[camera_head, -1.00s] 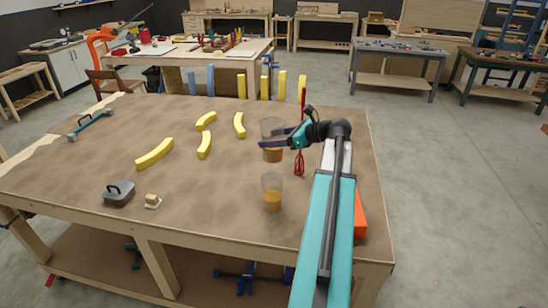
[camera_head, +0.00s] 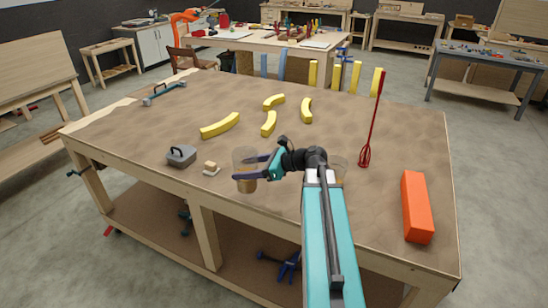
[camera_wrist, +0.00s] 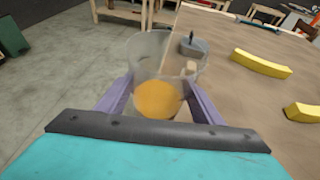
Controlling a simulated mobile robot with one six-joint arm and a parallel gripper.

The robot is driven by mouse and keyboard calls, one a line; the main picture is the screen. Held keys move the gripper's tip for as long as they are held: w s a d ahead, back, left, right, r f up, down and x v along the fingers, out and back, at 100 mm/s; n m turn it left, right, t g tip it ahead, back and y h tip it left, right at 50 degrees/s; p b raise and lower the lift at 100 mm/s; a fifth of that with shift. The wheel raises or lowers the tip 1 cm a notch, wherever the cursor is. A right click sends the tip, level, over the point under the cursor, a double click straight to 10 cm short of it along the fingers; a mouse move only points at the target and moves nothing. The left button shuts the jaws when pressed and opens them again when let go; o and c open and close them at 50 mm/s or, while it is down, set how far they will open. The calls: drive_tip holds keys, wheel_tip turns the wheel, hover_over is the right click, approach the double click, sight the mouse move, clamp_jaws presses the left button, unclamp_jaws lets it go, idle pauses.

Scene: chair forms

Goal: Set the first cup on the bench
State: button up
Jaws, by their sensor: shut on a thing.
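My gripper (camera_head: 260,167) is shut on a clear cup (camera_head: 245,182) with amber content and holds it upright near the front edge of the large brown-topped table (camera_head: 400,120). In the wrist view the same cup (camera_wrist: 158,98) sits between the two purple fingers, with floor to its left and tabletop to its right. I cannot tell how far its base is above the top. A second clear cup (camera_head: 338,166) stands on the table, mostly hidden behind my wrist.
A grey handled block (camera_head: 181,156) and a small pale piece (camera_head: 211,168) lie left of the held cup. Several yellow curved pieces (camera_head: 220,126) lie farther back. Other workbenches (camera_head: 490,72) stand behind.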

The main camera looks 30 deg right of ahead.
drive_tip(key=a+f+n+g+y+b, duration=0.1)
drive_tip(key=a+f, duration=0.3)
drive_tip(key=a, duration=0.5)
drive_tip(key=a+f+n+g+y+b, duration=0.1)
drive_tip(key=a+f+b, duration=0.2)
drive_tip(key=a, duration=0.6)
drive_tip(key=shift+s+a+f+n, duration=0.2)
drive_tip(key=shift+s+f+n, duration=0.25)
drive_tip(key=shift+f, duration=0.15)
drive_tip(key=shift+s, duration=0.15)
